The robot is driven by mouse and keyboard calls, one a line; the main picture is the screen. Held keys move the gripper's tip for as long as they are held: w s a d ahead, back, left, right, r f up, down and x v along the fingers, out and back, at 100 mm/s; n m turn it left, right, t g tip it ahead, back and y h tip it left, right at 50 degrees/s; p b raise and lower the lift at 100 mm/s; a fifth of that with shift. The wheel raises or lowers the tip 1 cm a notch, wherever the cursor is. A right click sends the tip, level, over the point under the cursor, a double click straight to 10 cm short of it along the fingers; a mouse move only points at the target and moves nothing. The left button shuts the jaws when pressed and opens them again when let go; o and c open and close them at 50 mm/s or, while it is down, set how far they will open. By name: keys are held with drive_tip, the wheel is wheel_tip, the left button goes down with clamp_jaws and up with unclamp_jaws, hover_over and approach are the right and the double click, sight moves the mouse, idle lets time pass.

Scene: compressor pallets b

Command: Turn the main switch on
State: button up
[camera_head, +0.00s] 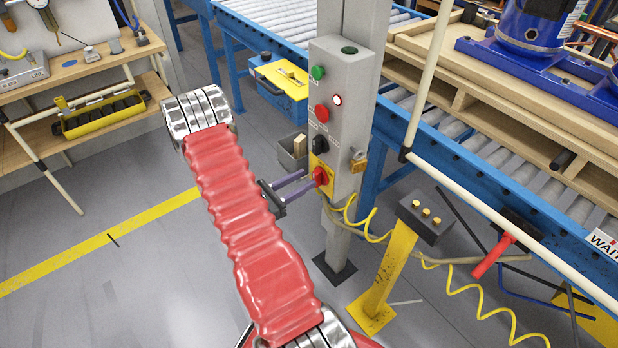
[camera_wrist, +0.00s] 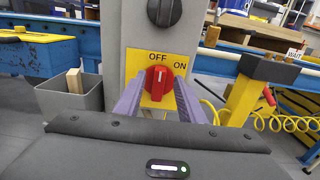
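The main switch is a red rotary knob (camera_wrist: 159,82) on a yellow plate (camera_wrist: 136,66) marked OFF and ON. Its white mark points up toward OFF. In the head view the red knob (camera_head: 321,177) sits low on the grey control box (camera_head: 336,110). My gripper (camera_wrist: 160,90) is open, with one purple finger on the left and one on the right of the knob. The fingertips are close to its sides; I cannot tell if they touch. In the head view my gripper (camera_head: 310,179) reaches the box from the left.
A black selector (camera_head: 320,144) is just above the switch. A brass padlock (camera_head: 358,161) hangs at the box's right side. A yellow pedestal (camera_head: 390,267) and coiled yellow cable (camera_head: 366,226) stand close right. A grey bin (camera_head: 291,152) is behind my fingers.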

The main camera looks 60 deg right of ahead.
sight(314, 175)
drive_tip(key=shift+x, duration=1.55)
drive_tip(key=shift+c, duration=0.4)
clamp_jaws()
